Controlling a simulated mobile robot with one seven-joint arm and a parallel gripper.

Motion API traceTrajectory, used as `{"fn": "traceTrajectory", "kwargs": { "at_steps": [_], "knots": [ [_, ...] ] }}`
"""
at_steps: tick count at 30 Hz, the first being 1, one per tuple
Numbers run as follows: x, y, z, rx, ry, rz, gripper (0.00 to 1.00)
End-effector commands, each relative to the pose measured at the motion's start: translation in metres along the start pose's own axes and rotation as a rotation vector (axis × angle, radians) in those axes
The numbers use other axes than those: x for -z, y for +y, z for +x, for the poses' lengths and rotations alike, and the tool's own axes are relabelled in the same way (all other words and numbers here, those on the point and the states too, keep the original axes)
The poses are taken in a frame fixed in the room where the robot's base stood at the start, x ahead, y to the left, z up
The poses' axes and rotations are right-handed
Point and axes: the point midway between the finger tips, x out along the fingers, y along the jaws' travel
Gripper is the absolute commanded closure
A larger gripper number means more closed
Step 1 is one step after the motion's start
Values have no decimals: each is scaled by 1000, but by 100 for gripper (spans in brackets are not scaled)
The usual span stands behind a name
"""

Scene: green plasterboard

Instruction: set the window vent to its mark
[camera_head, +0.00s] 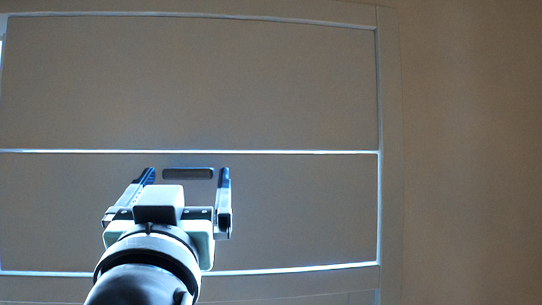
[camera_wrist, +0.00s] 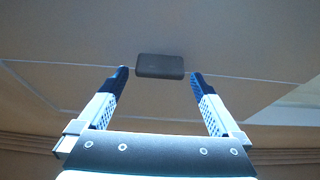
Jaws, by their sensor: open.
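A dark, rounded bar (camera_head: 188,173), which looks like the window vent or its handle, sits just below the horizontal strip of the framed panel. It also shows in the wrist view (camera_wrist: 160,66), at the top centre between the fingertips. My gripper (camera_head: 187,176) is open, one blue-padded finger on either side of the bar. In the wrist view my gripper (camera_wrist: 158,76) has a gap on each side of the bar. I cannot tell how far the fingertips are from it in depth. I cannot make out any mark.
The panel has a pale frame with a right upright (camera_head: 379,150), a middle strip (camera_head: 300,152) and a lower strip (camera_head: 300,268). A plain brown wall (camera_head: 470,150) lies to the right. Nothing else stands near the bar.

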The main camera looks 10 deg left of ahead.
Motion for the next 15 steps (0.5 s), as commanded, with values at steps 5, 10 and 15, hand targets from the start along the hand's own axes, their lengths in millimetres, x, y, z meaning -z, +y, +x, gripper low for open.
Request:
{"fn": "traceTrajectory", "kwargs": {
  "at_steps": [5,10,15],
  "knots": [
    [0,0,11,-1,0,-2,0],
    [0,0,11,0,1,-1,0],
    [0,0,11,0,1,-1,13]
  ]
}}
